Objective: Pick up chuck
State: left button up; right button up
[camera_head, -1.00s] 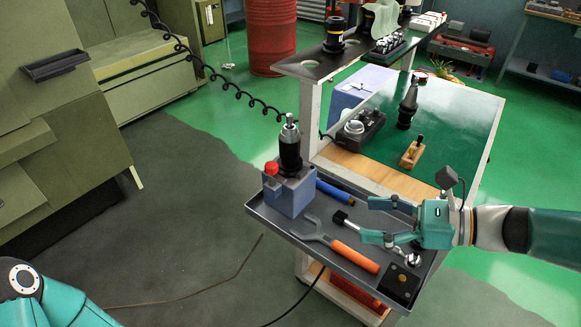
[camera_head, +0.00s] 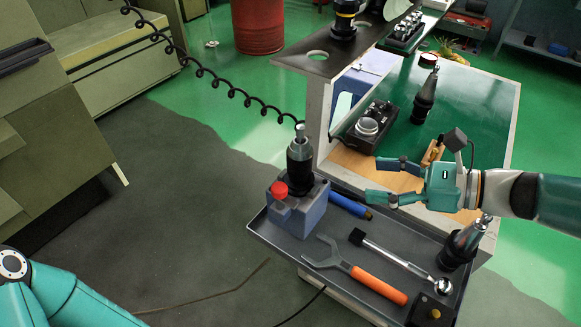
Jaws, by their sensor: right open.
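A black chuck with a silver tip (camera_head: 300,158) stands upright in a blue-grey fixture with a red knob (camera_head: 297,210) at the tray's left. Another black holder with a silver cone (camera_head: 463,243) leans at the tray's right end, and a third (camera_head: 425,97) stands on the green cart top. I cannot tell which one the task means. My right gripper (camera_head: 374,180) is open and empty, its fingers pointing left above the tray's back edge. It is right of the fixture's chuck and apart from it. My left arm (camera_head: 60,296) shows at lower left; its gripper is out of view.
The grey tray (camera_head: 262,228) also holds an orange-handled fork wrench (camera_head: 375,284), a ball-ended bar (camera_head: 395,258) and a blue tube (camera_head: 350,206). A dark shelf with holes (camera_head: 315,62) rises behind the fixture.

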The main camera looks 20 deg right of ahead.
aim_at(311, 173)
jog(key=x, duration=1.1)
jog(key=shift+s+a+r, duration=0.1)
jog(key=shift+s+a, duration=0.05)
jog(key=shift+s, duration=0.05)
jog(key=shift+f+x, duration=0.2)
jog(key=shift+x, duration=1.2)
jog(key=shift+f+x, duration=0.15)
jog(key=shift+x, duration=1.3)
jog(key=c, duration=1.3)
jog(key=shift+d+r, duration=0.2)
jog(key=shift+c, duration=0.2)
